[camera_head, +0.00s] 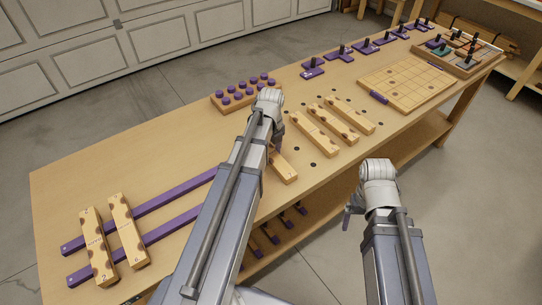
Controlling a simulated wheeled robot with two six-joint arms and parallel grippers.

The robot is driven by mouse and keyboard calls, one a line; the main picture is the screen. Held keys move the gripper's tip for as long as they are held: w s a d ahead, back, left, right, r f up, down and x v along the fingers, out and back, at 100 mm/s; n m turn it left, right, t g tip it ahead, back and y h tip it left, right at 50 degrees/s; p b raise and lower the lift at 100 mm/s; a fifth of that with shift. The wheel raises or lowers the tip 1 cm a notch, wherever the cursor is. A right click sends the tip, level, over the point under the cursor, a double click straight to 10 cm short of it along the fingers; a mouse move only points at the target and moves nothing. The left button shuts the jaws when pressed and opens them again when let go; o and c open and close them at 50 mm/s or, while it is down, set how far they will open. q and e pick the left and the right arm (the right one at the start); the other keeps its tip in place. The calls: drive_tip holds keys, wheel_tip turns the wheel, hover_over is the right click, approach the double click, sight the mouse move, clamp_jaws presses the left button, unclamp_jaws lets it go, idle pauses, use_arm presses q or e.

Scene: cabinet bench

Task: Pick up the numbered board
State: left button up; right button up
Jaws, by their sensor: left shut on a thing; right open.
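A light wooden board (285,168) lies at or just above the bench top near the middle, partly hidden by my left arm. My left gripper (276,146) is shut on it near its far end; the fingers are mostly hidden behind the wrist. No number on this board can be read. Three similar boards, one of them the nearest (315,135), lie in a row to its right. Two boards with dark markings, a left one (97,246) and a right one (128,230), lie across two purple rails (177,192) at the left. My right gripper (352,207) is open and empty, off the bench's front edge.
A block with purple pegs (242,92) stands behind my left gripper. A wooden grid board (408,84), several purple bases with dark handles (312,69) and a tray (462,60) occupy the right end. Small dark holes dot the bench top (120,165). The back left is clear.

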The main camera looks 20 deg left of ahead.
sight(271, 153)
use_arm(q)
clamp_jaws()
drive_tip(key=shift+r, duration=0.1)
wheel_tip(271, 153, up, 10)
drive_tip(key=p, duration=1)
